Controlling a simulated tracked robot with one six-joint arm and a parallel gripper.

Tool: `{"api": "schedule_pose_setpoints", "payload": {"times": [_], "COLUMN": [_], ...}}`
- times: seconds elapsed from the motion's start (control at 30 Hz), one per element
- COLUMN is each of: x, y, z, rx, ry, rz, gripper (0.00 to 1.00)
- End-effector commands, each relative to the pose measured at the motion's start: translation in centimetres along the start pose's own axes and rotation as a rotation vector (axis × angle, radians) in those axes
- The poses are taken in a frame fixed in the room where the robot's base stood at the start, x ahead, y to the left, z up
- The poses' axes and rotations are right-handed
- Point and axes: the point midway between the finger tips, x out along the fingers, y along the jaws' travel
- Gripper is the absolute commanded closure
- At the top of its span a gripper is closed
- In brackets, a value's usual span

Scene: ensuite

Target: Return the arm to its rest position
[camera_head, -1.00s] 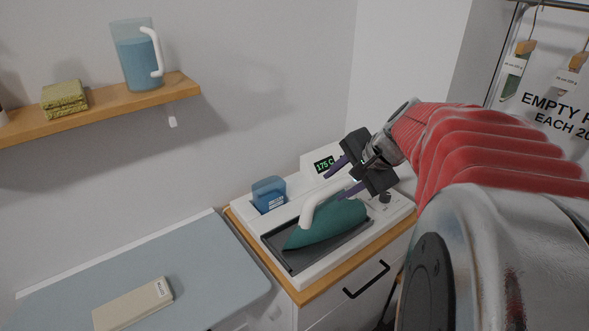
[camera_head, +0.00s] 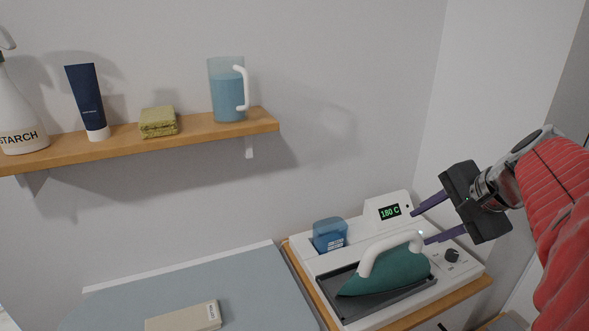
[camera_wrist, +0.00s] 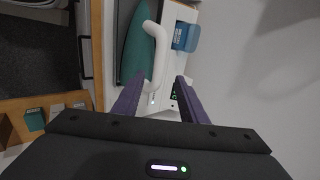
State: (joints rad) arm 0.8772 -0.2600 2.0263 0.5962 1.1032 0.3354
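My gripper (camera_head: 420,223) is open and empty at the right of the head view, its two purple fingers spread apart. It is to the right of and above the teal iron (camera_head: 398,270), near the iron's white handle, and appears apart from it. The iron rests in the dark tray of the white ironing station (camera_head: 462,272). In the wrist view the gripper's fingers (camera_wrist: 156,98) show at the bottom centre, with the iron (camera_wrist: 137,55) and its white handle beyond them. Nothing is between the fingertips.
The station's display (camera_head: 390,212) reads 180 C, beside a blue water tank (camera_head: 330,234). A blue-grey ironing board (camera_head: 250,285) is at lower left.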

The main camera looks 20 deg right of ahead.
Motion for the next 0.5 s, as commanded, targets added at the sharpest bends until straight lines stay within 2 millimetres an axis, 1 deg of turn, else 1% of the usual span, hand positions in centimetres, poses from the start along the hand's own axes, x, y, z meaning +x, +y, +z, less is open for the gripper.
{"api": "schedule_pose_setpoints", "payload": {"times": [0.27, 0.37, 0.47, 0.5], "x": [0.2, 0.7, 1.6, 2.0], "y": [-0.1, -0.4, -0.8, -1.0], "z": [0.3, 1.4, 3.3, 4.3], "rx": [-0.008, -0.033, -0.079, -0.102], "ry": [-0.004, -0.016, -0.038, -0.048], "rz": [0.002, 0.007, 0.016, 0.022], "gripper": [0.61, 0.61, 0.61, 0.61]}}
